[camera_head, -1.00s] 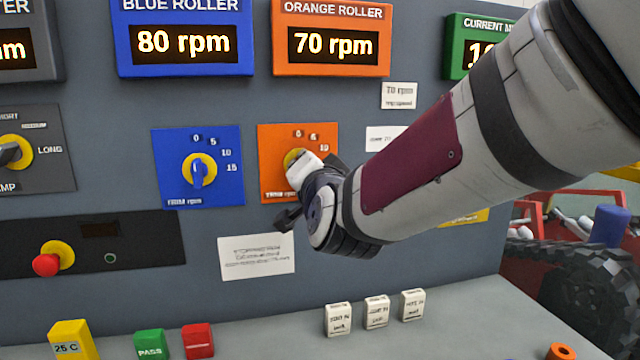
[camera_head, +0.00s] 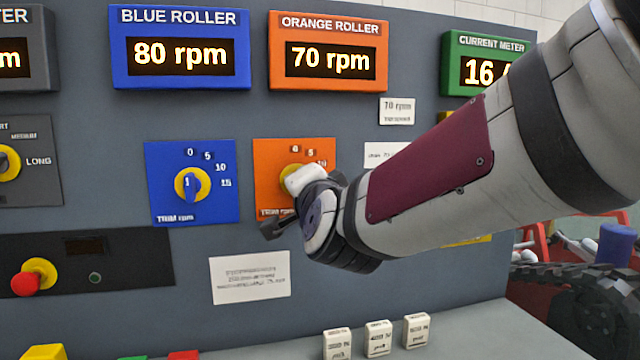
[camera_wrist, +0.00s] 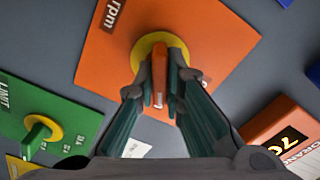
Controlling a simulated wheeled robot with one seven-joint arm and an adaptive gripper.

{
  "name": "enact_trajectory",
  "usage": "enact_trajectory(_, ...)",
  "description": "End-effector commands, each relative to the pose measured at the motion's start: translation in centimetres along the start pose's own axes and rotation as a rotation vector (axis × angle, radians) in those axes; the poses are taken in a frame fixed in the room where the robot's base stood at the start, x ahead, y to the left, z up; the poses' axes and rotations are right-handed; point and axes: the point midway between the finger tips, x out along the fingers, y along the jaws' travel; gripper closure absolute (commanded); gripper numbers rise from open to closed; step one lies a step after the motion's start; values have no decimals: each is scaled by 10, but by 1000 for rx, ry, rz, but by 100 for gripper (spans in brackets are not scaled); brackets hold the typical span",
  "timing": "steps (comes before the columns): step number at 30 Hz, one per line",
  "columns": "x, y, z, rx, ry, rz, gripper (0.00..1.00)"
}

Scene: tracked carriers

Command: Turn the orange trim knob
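The orange trim panel (camera_head: 265,165) sits on the grey console, right of the blue one. In the head view my gripper (camera_head: 305,180) covers its knob and most of the yellow disc (camera_head: 287,173). In the wrist view the orange knob (camera_wrist: 160,88) stands out from the yellow disc (camera_wrist: 143,46). My gripper (camera_wrist: 161,70) has one finger on each side of the knob, very near it. I cannot tell whether both fingers press on it. The orange roller display (camera_head: 330,62) reads 70 rpm, and a label (camera_head: 397,111) below it also says 70 rpm.
The blue trim knob (camera_head: 191,184) is close on the left, under a display (camera_head: 180,52) reading 80 rpm. A red button (camera_head: 25,284) is at lower left. A green limit dial (camera_wrist: 40,135) is near my fingers. Several small blocks, including a white one (camera_head: 337,344), stand on the ledge.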

Motion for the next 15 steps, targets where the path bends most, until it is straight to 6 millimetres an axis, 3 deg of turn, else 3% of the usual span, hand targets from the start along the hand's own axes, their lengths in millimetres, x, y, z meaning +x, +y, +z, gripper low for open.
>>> enact_trajectory(1, 0, 1, 0, 0, 1, 1, 81)
enact_trajectory(3, 0, 1, 0, 0, 1, 1, 70)
enact_trajectory(15, -7, 0, 0, -1, 0, -1, 70)
